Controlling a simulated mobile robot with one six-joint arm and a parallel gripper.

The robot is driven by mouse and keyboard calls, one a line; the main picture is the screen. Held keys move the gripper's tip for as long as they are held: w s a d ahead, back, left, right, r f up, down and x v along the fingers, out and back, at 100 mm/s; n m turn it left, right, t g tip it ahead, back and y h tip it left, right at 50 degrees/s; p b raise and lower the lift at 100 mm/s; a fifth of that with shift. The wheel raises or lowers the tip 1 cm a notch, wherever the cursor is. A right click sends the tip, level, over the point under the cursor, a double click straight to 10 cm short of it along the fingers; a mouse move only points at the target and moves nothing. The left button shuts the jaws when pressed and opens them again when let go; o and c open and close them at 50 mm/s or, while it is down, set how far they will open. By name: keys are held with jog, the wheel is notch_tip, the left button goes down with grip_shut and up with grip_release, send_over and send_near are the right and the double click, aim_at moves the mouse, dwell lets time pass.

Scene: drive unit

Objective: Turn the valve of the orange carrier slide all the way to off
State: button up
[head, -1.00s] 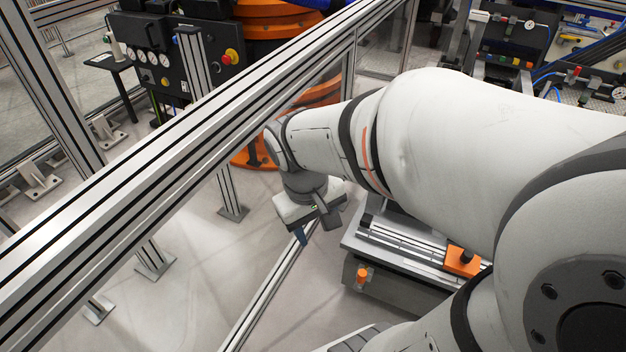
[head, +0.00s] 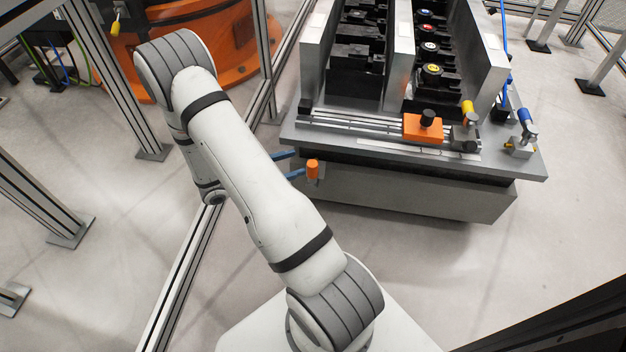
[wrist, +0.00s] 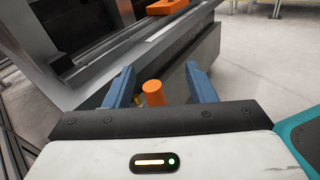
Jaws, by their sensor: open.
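The orange carrier slide (head: 423,128) is an orange block with a black knob on the rail along the unit's front top edge. A stubby orange valve handle (head: 313,167) stands upright at the unit's front face, at its left end. In the wrist view the handle (wrist: 153,93) appears between the two blue fingers of my gripper (wrist: 159,76), with space on both sides. In the head view my gripper (head: 295,164) reaches in from the left, its fingertips close to the handle. The gripper is open. I cannot tell whether a finger touches the handle; its base is hidden in the wrist view.
A yellow handle (head: 467,109) and a blue handle (head: 525,118) stand farther right on the unit. The grey unit (head: 410,190) overhangs close beside my gripper. A metal fence post (head: 118,90) and an orange machine base (head: 215,50) stand at the left. The floor in front is clear.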

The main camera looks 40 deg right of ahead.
aim_at(312, 167)
notch_tip(312, 167, down, 8)
jog(key=w+n+t+h+b, duration=0.1)
jog(key=n+t+b, duration=0.1)
jog(key=n, duration=0.1)
jog(key=d+b, duration=0.2)
jog(key=d, duration=0.4)
jog(key=shift+d, duration=0.4)
jog(key=shift+s+d+b, duration=0.1)
jog(key=shift+d+b, duration=0.25)
jog(key=shift+d, duration=0.35)
jog(key=shift+c, duration=0.4)
